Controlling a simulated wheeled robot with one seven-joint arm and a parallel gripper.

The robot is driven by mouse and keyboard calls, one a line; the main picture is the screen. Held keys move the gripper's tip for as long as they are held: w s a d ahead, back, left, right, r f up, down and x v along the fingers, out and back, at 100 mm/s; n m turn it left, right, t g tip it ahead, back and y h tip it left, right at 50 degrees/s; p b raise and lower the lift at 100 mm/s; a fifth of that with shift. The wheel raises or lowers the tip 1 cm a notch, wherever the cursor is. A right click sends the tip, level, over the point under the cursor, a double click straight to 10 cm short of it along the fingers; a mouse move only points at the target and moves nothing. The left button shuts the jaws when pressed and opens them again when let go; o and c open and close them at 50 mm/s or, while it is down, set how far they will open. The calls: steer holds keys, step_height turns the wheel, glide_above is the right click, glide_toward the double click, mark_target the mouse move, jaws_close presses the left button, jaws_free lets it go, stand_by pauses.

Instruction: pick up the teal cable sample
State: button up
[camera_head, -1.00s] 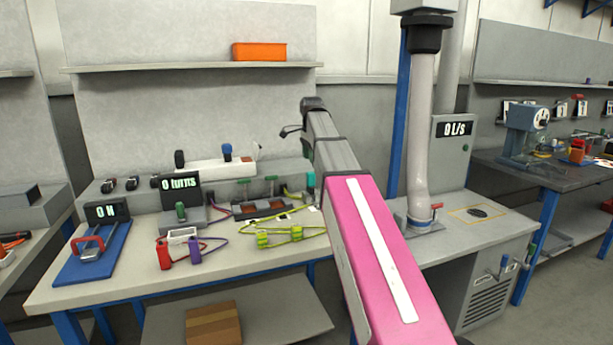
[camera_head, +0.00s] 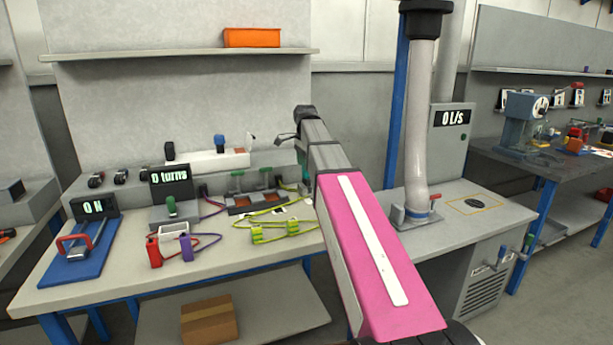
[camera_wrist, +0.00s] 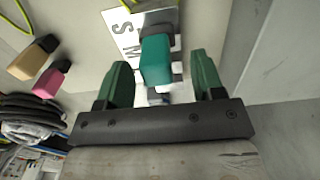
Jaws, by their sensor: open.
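The teal cable sample shows in the wrist view as a teal block (camera_wrist: 156,60) with a dark grey end above it, near a white card with black letters (camera_wrist: 122,30). My gripper (camera_wrist: 160,66) is open, with one green finger on each side of the teal block. Gaps show between the block and both fingers. I cannot tell how far below the fingertips the block lies. In the head view my own arm hides most of that part of the bench.
In the wrist view, a tan block (camera_wrist: 33,58) and a pink block (camera_wrist: 52,82) lie at the left. In the head view, yellow-green cables (camera_head: 270,233) and a red connector (camera_head: 154,252) lie on the bench. An extraction duct (camera_head: 415,130) stands right of my arm.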

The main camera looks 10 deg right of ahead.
mark_target(307, 174)
steer(key=f, duration=0.3)
steer(key=shift+s+f, duration=0.25)
steer(key=shift+f, duration=0.1)
steer(key=c, duration=1.1)
steer(key=shift+r, duration=0.15)
